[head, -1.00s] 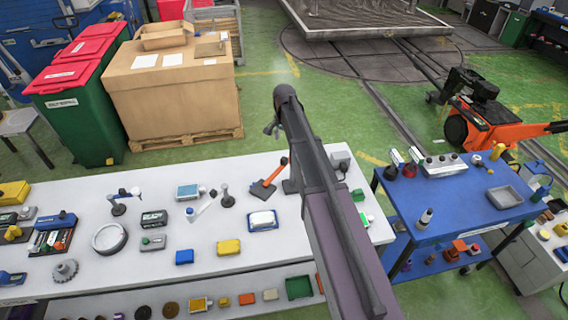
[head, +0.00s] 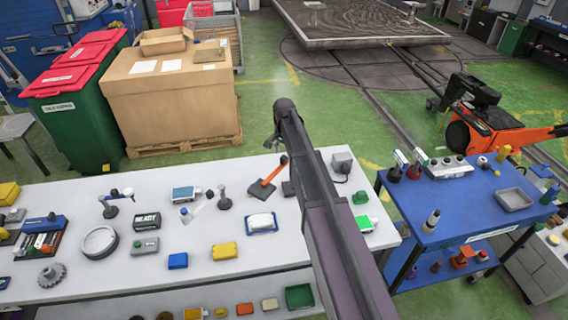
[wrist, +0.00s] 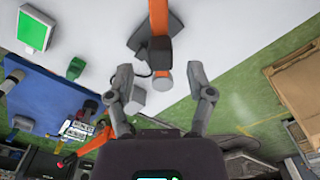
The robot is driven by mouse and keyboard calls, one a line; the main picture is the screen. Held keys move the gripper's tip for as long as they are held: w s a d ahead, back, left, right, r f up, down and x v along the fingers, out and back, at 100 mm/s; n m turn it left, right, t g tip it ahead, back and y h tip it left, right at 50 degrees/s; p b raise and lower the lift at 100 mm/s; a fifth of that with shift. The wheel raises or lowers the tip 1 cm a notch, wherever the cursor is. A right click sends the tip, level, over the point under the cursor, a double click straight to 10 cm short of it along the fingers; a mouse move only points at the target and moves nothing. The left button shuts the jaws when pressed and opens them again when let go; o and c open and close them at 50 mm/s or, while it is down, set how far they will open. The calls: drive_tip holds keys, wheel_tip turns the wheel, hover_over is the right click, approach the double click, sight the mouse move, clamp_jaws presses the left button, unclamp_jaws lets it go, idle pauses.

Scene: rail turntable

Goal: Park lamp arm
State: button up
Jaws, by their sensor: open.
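An orange lever arm (head: 272,172) with a dark end cap stands tilted on a dark base on the white bench; I take it to be the lamp arm. In the wrist view the orange arm (wrist: 159,18) runs down from the top edge to a round grey cap. My gripper (wrist: 163,80) is open, its two fingers spread to either side of that cap in the picture. I cannot tell the height gap, and I see no contact. In the head view my gripper (head: 276,136) shows only partly, at the far end of my arm, which hides part of the bench.
A blue cart (head: 440,205) stands to the right. A cardboard crate (head: 170,100) and green floor lie beyond.

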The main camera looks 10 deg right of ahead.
sight(284, 156)
drive_tip(key=shift+f+b, duration=1.35)
drive_tip(key=shift+f, duration=0.3)
clamp_jaws()
